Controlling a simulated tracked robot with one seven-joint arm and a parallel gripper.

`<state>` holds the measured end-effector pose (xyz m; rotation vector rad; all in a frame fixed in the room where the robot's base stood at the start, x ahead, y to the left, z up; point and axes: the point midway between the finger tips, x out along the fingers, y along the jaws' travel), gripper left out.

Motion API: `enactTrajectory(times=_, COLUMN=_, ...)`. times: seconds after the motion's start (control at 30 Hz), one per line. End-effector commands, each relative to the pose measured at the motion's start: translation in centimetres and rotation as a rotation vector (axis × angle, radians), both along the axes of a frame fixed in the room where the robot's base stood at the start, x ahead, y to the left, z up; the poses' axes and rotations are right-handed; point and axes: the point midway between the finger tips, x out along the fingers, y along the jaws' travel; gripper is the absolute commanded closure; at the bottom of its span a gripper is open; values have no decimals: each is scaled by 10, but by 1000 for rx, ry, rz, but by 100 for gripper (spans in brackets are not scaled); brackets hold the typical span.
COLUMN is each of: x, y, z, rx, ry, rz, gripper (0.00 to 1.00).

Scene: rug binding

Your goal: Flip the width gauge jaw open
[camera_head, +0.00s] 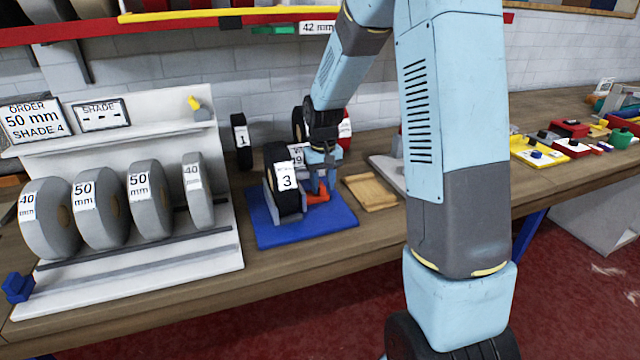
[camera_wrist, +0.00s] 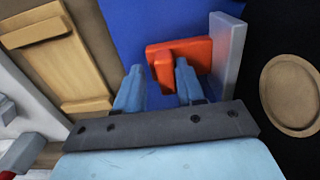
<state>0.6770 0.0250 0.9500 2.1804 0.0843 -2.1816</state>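The width gauge is a blue base plate (camera_head: 325,228) on the bench with a grey upright wall (camera_wrist: 229,58) and an orange-red jaw (camera_head: 318,197). The jaw also shows in the wrist view (camera_wrist: 200,52), lying close to the grey wall. A black roll marked 3 (camera_head: 283,200) stands upright in the gauge's grey holder. My gripper (camera_wrist: 159,75) is low over the base plate at the jaw, fingers apart. The jaw's red arm shows between the fingers and the right finger overlaps it; I cannot tell whether they touch. In the head view my gripper (camera_head: 322,182) partly hides the jaw.
A white rack (camera_head: 222,257) with several grey rolls marked 40 or 50 mm stands at left. A wooden block (camera_head: 370,192) lies right of the base plate. A black roll marked 1 (camera_head: 241,140) and others stand behind. An order sign (camera_head: 33,120) reads 50 mm, shade 4.

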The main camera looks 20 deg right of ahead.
Motion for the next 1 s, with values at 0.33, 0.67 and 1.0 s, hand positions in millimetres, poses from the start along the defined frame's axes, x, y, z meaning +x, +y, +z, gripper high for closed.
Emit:
enactTrajectory(times=0.33, x=0, y=2, z=0, rx=1, ry=0, rz=2, gripper=55)
enactTrajectory(times=0.67, x=1, y=2, z=36, rx=0, ry=-5, rz=2, gripper=55)
enactTrajectory(times=1.0, x=1, y=3, z=102, rx=0, ry=-4, rz=3, gripper=55)
